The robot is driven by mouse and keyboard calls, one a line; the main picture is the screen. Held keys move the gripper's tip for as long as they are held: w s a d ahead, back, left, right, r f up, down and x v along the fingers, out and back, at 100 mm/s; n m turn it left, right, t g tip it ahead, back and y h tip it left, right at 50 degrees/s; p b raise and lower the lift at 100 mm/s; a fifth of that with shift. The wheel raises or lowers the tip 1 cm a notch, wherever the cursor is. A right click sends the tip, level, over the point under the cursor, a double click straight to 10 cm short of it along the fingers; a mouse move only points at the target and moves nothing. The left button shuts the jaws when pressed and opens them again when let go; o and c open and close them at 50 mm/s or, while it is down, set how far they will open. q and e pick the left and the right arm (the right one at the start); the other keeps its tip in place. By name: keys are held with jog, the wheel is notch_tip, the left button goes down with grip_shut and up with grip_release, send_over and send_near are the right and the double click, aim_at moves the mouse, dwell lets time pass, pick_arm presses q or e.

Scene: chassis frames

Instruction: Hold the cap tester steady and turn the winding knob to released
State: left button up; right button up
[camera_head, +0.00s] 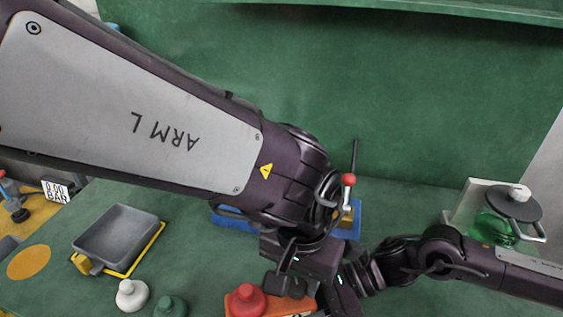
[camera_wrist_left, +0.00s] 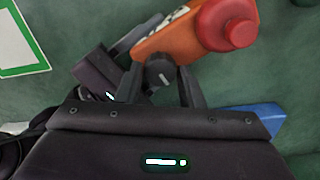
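The cap tester (camera_head: 270,304) is an orange body with a white-and-black label and a red round-topped part (camera_head: 247,299), low in the head view. In the left wrist view, its orange body (camera_wrist_left: 185,32) shows a dark winding knob (camera_wrist_left: 160,72) with a white mark. My left gripper (camera_wrist_left: 162,76) points down with its fingers open, one on each side of the knob; contact is unclear. My right gripper (camera_wrist_left: 128,48) comes in from the left in that view, its fingers seemingly closed on the tester's end. The knob is hidden in the head view.
A grey tray (camera_head: 117,237) on a yellow frame, a white knobbed piece (camera_head: 132,294) and a green one (camera_head: 170,306) stand at left. A blue base (camera_head: 347,232) with a red-topped lever lies behind my left wrist. A green-and-white device (camera_head: 503,212) stands at right.

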pick_arm(q)
jog(key=c, duration=0.5)
